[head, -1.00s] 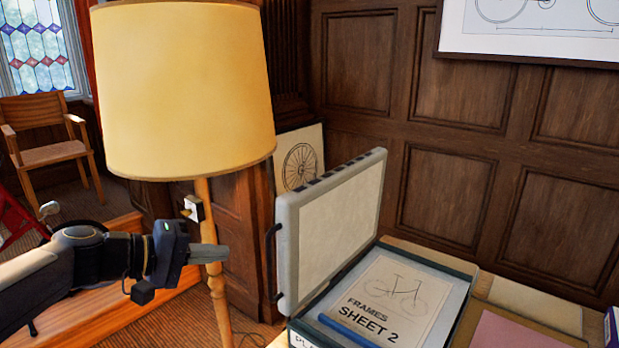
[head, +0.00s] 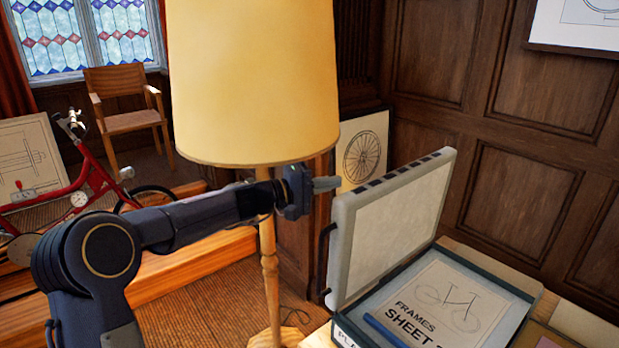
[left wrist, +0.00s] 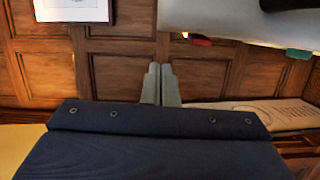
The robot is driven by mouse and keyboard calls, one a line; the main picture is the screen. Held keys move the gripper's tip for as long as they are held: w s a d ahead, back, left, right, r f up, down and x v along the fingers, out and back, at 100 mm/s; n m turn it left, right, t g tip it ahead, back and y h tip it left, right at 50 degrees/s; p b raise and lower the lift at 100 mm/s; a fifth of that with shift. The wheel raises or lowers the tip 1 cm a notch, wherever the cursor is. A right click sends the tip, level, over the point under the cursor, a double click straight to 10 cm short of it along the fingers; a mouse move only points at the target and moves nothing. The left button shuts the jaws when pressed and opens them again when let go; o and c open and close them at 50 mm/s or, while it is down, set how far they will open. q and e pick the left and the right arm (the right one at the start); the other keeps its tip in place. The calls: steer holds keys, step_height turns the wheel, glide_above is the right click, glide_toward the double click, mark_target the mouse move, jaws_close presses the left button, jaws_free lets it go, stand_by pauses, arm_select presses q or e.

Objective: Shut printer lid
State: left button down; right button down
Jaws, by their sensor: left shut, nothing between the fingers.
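The printer's pale grey lid (head: 393,232) stands open, tilted up from its dark tray-like base (head: 349,336). A dark handle (head: 325,257) is on the lid's outer left side. A drawing sheet marked "FRAMES SHEET 2" (head: 455,297) and a blue bar (head: 390,328) lie in the base. My left gripper (head: 328,184) is shut and empty, just left of the lid's upper left corner, apparently on its outer side. Its closed fingers (left wrist: 161,84) show in the left wrist view, apart from a pale grey surface (left wrist: 230,18) that looks like the lid. My right gripper is out of view.
A floor lamp with a large yellow shade (head: 253,85) stands close behind my left forearm. A framed wheel drawing (head: 362,152) leans behind the lid. A red bicycle (head: 100,170) and a wooden chair (head: 127,110) are farther left. Panelled wall rises behind the table.

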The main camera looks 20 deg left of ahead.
arm_select(q)
steer(key=shift+s+d, duration=0.9)
steer(key=shift+d, duration=0.2)
